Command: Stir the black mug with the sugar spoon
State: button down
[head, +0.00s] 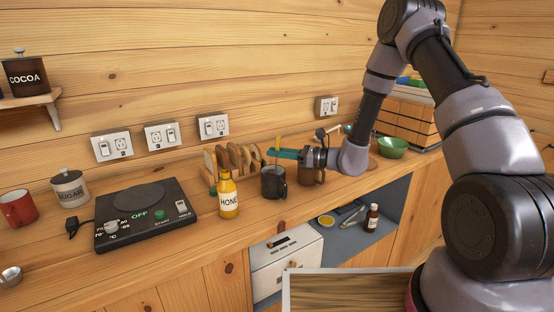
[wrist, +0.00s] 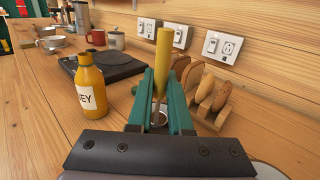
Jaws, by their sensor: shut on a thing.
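The black mug (head: 273,184) stands upright on the wooden counter, right of the honey bottle. My gripper (head: 273,154) has its green fingers just above the mug, reaching in from the right. It is shut on the sugar spoon (head: 278,143), whose yellow handle sticks up above the fingers. In the wrist view the handle (wrist: 163,55) stands upright between the two fingertips (wrist: 162,78). The spoon's thin lower part points down to the mug's opening. Its bowl is hidden, so I cannot tell how deep it sits. In the wrist view the fingers mostly hide the mug.
The honey bottle (head: 228,197) stands close left of the mug. A rack of bread slices (head: 232,160) is behind it, and a brown mug (head: 312,176) is close on the right. A hot plate (head: 146,222), sugar jar (head: 71,189) and red mug (head: 18,208) are further left.

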jog(key=shift+r, duration=3.3)
